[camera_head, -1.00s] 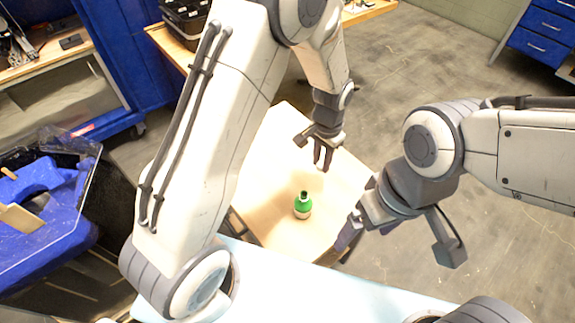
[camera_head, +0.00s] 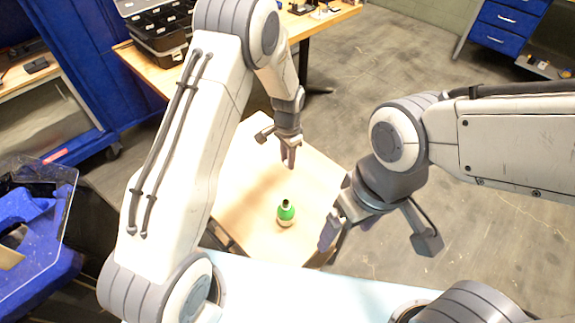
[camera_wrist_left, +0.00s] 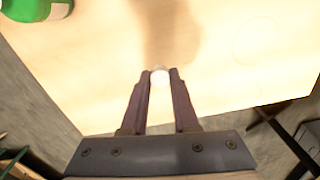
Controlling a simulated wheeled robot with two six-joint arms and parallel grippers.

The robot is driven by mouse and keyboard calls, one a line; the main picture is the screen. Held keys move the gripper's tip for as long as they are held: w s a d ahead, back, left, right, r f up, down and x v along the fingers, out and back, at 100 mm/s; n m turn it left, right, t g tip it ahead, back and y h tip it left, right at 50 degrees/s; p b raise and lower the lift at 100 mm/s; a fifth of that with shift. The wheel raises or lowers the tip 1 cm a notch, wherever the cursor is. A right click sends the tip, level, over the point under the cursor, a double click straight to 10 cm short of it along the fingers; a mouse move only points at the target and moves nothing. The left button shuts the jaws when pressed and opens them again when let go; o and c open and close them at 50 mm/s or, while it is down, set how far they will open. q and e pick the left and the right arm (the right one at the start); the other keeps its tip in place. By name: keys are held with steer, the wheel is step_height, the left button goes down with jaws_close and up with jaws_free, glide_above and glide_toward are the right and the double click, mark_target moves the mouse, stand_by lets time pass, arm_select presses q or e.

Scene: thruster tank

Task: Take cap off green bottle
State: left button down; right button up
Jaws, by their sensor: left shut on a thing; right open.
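The green bottle (camera_head: 286,215) stands upright on the light wooden table, its dark neck top showing bare in the head view. Part of it shows at the top left corner of the left wrist view (camera_wrist_left: 28,8). My left gripper (camera_head: 289,164) is above the table, beyond the bottle and apart from it. In the left wrist view its fingers are shut on a small whitish cap (camera_wrist_left: 159,76) at the tips. My right gripper (camera_head: 378,240) is open and empty, to the right of the bottle near the table's right edge.
The wooden table (camera_head: 240,205) is otherwise clear. A pale blue surface (camera_head: 290,285) lies in front of it. A workbench with a black case (camera_head: 160,35) stands behind, a blue bin (camera_head: 35,235) at left, and blue drawers (camera_head: 508,25) at the back right.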

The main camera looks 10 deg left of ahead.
mark_target(288, 173)
arm_select(q)
step_height(288, 173, down, 4)
steer(key=shift+r, duration=0.25)
steer(key=shift+f, duration=0.2)
steer(key=c, duration=0.7)
jaws_free()
